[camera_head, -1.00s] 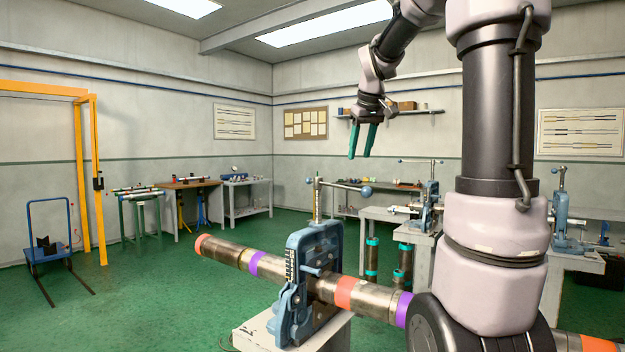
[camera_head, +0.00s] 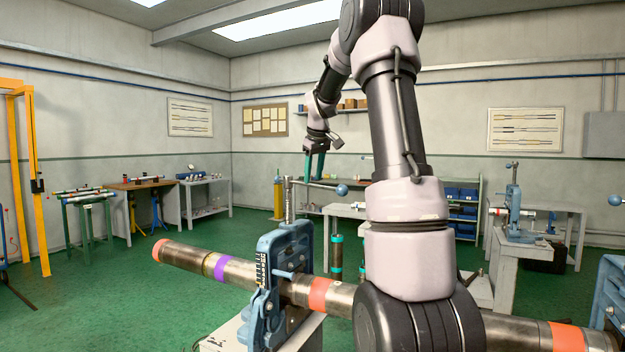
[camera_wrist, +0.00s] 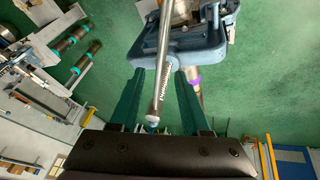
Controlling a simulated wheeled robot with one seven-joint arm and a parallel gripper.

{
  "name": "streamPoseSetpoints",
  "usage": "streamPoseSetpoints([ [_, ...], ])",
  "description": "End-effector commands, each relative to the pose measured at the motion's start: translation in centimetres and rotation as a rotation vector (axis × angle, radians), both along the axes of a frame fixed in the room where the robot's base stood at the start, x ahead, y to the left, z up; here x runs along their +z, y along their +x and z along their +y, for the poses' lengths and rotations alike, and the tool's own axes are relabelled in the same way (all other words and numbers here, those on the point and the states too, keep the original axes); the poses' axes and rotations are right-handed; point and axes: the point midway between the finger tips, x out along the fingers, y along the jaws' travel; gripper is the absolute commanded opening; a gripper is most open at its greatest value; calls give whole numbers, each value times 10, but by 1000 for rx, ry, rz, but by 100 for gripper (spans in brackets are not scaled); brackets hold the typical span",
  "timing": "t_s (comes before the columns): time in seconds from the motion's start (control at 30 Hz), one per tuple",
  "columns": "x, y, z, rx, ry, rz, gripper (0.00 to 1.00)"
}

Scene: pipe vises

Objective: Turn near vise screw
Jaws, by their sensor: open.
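The near vise (camera_head: 285,265) is a blue frame on a pale stand, clamped over a long metal pipe (camera_head: 235,270) with orange and purple bands. Its upright screw (camera_head: 288,205) rises from the top. A crossbar handle with a blue ball end (camera_head: 342,190) runs rightward from the screw's top. My gripper (camera_head: 315,178) has green fingers pointing down at the handle's height. In the wrist view, my gripper (camera_wrist: 160,72) is open, with the rod and threaded screw (camera_wrist: 164,80) between its fingers. Whether a finger touches them I cannot tell. The vise frame (camera_wrist: 195,50) lies beyond the fingertips.
Another vise (camera_head: 514,210) stands on a bench at right, and part of one (camera_head: 610,290) shows at the right edge. Work tables (camera_head: 205,200) line the back left. A yellow frame (camera_head: 38,185) stands at far left. Green floor is open at left.

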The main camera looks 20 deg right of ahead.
Motion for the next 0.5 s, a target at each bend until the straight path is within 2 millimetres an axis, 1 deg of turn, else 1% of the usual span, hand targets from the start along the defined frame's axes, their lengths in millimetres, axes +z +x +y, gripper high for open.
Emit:
streamPoseSetpoints([
  [0.03,-6,3,0,0,1,1,47],
  [0.13,-12,6,-1,-1,1,0,47],
  [0.47,-15,7,-1,-1,1,-2,47],
  [0.5,-15,7,-1,-1,1,-2,35],
])
